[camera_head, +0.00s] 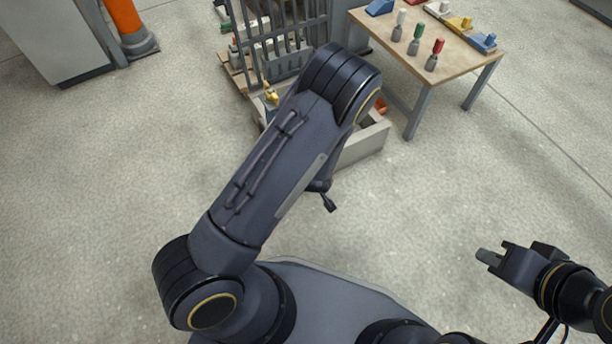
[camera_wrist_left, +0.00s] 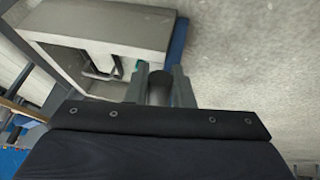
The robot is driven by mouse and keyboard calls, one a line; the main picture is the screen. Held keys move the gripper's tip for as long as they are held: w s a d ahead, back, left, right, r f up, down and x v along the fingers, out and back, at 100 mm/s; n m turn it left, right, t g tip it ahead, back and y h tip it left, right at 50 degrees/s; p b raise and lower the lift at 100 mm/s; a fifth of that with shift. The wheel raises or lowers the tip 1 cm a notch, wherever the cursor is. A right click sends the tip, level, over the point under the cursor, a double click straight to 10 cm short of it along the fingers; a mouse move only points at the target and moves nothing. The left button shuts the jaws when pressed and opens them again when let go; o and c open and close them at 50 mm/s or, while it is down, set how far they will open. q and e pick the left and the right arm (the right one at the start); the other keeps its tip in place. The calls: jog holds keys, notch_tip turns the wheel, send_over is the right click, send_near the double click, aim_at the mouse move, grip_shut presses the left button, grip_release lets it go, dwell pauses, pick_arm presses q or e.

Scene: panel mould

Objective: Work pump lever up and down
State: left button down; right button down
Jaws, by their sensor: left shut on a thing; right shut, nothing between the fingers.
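In the left wrist view my left gripper (camera_wrist_left: 159,82) is shut on a dark grey round bar (camera_wrist_left: 159,93), which looks like the grip of the pump lever. The rest of the lever and the pump body cannot be made out. In the head view my left arm hides this gripper and what it holds. My right gripper (camera_head: 489,257) is shut and empty, over bare floor at the right, far from the lever.
A pale grey open box (camera_head: 362,149) stands partly behind my left arm; a similar box wall (camera_wrist_left: 95,12) is close in the wrist view. A grey barred rack (camera_head: 290,45) and a wooden table (camera_head: 462,62) with coloured tools stand behind. An orange post (camera_head: 124,15) is far left. The left floor is clear.

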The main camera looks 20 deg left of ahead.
pick_arm(q)
jog(key=shift+w+a+f+t+y+b, duration=0.15)
jog(key=shift+a+f+t+y+b, duration=0.1)
jog(key=shift+f+t+y+b, duration=0.25)
jog(key=shift+w+a+f+t+y+b, duration=0.2)
jog(key=shift+f+y+b, duration=0.15)
jog(key=shift+f, duration=0.3)
jog(key=c, duration=1.3)
grip_release()
jog(key=p+v, duration=0.3)
jog(key=v, duration=0.4)
jog(key=shift+s+d+r, duration=0.15)
jog(key=shift+s+r, duration=0.1)
jog(key=shift+r, duration=0.05)
